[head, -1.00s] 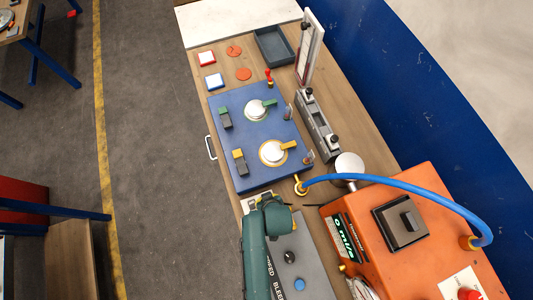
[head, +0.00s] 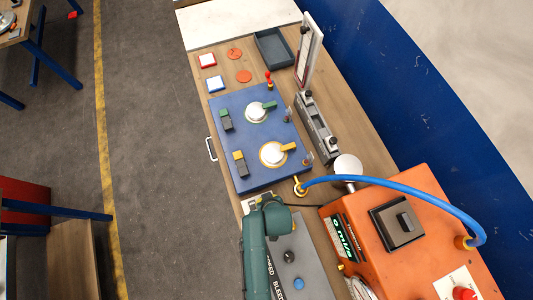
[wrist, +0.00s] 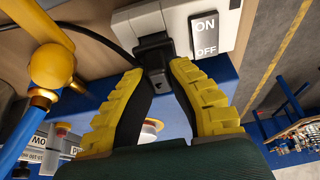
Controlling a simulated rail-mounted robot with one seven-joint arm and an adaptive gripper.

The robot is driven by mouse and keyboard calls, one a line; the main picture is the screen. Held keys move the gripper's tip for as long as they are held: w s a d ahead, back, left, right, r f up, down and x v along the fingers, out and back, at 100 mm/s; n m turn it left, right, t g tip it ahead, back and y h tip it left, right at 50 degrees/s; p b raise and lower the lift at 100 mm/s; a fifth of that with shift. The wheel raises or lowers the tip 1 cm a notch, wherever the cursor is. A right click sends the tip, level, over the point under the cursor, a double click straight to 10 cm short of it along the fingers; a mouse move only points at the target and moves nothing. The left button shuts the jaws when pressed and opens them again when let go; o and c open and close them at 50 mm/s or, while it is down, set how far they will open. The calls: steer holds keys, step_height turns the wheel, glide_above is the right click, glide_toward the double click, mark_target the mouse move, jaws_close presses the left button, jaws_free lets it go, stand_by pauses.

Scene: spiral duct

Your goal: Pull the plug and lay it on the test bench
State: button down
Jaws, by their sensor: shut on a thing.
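In the wrist view, the black plug (wrist: 154,54) sits between the yellow-padded fingers of my gripper (wrist: 160,72), which is shut on it. The plug is at the white socket block (wrist: 180,22) beside the ON/OFF switch (wrist: 204,34); I cannot tell how far it is inserted. A black cable (wrist: 97,37) runs from the plug to the left. In the head view, the socket block (head: 250,207) is partly covered by my green arm, and the plug and fingers are hidden. The test bench (head: 345,100) is a long wooden top.
A blue panel (head: 247,126) with two valves lies on the bench. A blue hose (head: 400,184) arches from a yellow fitting (head: 300,187) to an orange unit (head: 365,268).

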steer(key=shift+r+p, duration=1.05)
steer(key=shift+r, duration=0.15)
